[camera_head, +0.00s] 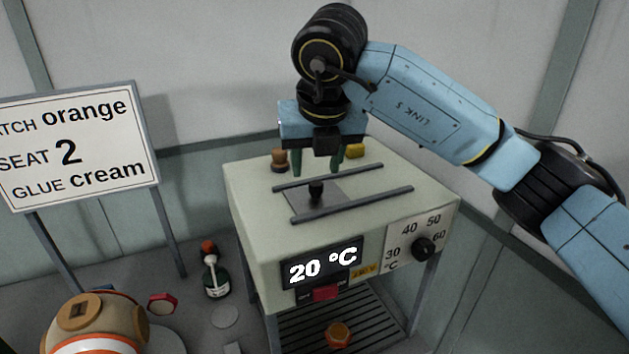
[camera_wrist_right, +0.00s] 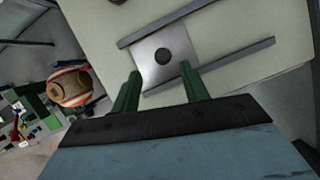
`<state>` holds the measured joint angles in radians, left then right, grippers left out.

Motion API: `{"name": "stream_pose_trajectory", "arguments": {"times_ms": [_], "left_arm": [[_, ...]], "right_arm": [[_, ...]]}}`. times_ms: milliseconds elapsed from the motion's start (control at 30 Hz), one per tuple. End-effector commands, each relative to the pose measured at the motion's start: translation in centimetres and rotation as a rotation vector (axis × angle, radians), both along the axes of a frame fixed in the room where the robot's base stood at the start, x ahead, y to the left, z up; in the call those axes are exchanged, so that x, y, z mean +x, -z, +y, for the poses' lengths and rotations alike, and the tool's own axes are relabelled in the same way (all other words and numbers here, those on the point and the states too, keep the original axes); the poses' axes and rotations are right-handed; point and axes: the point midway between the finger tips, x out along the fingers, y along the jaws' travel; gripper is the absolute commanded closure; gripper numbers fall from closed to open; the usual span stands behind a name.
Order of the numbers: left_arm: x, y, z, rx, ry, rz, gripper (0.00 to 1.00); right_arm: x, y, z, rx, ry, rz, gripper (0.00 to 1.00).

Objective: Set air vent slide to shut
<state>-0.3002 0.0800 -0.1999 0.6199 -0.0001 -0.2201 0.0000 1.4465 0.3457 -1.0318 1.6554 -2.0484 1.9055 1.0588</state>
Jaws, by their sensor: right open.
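The air vent slide (camera_head: 330,188) is a flat grey plate with a black knob (camera_head: 316,190), lying between two dark rails on top of the cream press housing (camera_head: 255,226). The plate sits toward the left end of the rails; it also shows in the right wrist view (camera_wrist_right: 150,65). My right gripper (camera_head: 317,172) points down above the housing, behind the knob. Its two green fingers (camera_wrist_right: 160,90) are apart, with nothing between them, and the knob lies just beyond their tips in the wrist view. My left gripper is not in view.
The front has a 20 °C display (camera_head: 322,264), a red switch (camera_head: 327,293) and a dial (camera_head: 424,249). A sign (camera_head: 77,147), a bottle (camera_head: 214,276) and a striped ball (camera_head: 96,325) are left.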

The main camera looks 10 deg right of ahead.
Motion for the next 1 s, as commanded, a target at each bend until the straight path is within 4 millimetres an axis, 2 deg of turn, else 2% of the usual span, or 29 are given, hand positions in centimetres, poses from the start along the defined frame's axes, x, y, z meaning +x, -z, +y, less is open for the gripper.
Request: {"name": "stream_pose_trajectory", "arguments": {"times_ms": [200,433,867,933,1000], "left_arm": [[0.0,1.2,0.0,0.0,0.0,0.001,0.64],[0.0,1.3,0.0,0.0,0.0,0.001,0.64],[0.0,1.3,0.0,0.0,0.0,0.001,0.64],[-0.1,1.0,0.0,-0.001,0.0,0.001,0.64],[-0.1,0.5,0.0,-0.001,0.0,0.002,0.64]], "right_arm": [[-1.9,-4.5,0.1,0.0,-0.002,-0.004,0.55],[-2.9,-7.1,0.0,0.001,-0.001,-0.002,0.55],[-3.2,-7.3,0.1,0.003,-0.005,0.006,0.55],[-3.8,-6.7,1.1,0.02,-0.029,0.037,0.55],[-5.0,-5.1,2.7,0.054,-0.065,0.105,0.55]]}}
